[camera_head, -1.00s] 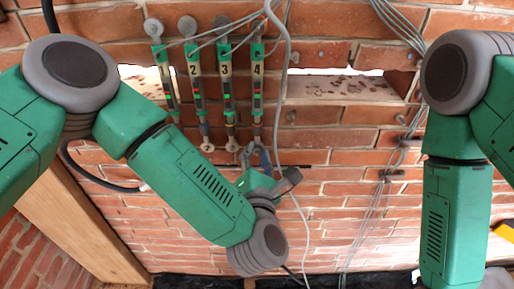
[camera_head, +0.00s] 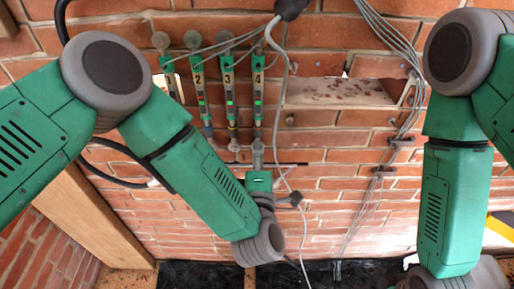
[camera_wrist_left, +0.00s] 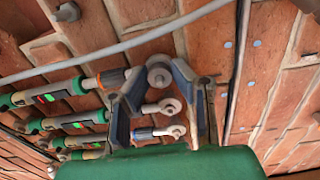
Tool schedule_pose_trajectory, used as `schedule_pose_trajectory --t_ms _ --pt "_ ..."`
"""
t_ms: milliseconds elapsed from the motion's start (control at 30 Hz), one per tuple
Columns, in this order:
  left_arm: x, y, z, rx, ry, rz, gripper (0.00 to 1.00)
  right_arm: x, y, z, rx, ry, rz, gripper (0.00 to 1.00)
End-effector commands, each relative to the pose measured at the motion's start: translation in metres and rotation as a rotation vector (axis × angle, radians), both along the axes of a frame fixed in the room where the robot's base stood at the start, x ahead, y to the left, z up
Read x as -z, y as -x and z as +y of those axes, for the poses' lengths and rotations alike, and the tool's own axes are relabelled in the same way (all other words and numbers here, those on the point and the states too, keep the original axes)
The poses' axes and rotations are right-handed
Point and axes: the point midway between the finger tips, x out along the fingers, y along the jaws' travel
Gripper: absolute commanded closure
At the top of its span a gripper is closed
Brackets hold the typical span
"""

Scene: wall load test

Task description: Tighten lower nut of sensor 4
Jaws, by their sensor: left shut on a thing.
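Sensor 4 (camera_head: 258,84) is a green and grey rod labelled 4, upright on the brick wall, the rightmost of the labelled row. My left gripper (camera_head: 258,154) is at its lower end, seen edge-on, and hides the lower nut there. In the left wrist view, the fingers of my left gripper (camera_wrist_left: 160,98) stand on either side of the lower end of sensor 4 (camera_wrist_left: 83,83), near an orange ring and a round grey end piece (camera_wrist_left: 159,77). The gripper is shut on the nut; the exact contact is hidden. My right gripper is out of view.
Sensors 3 (camera_head: 229,84) and 2 (camera_head: 199,84) hang close on the left, with another beside them. A loose grey cable (camera_head: 288,67) runs down just right of sensor 4. More cables (camera_head: 398,122) hang on the right. A wooden beam (camera_head: 92,225) leans at lower left.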

Motion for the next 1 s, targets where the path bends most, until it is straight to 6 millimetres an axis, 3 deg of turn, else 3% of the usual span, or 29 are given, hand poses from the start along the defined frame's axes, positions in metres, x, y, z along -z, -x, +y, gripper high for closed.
schedule_pose_trajectory --t_ms 1000 --pt "0.007 0.004 -0.002 0.013 -0.967 0.014 1.00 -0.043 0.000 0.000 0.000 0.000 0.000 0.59"
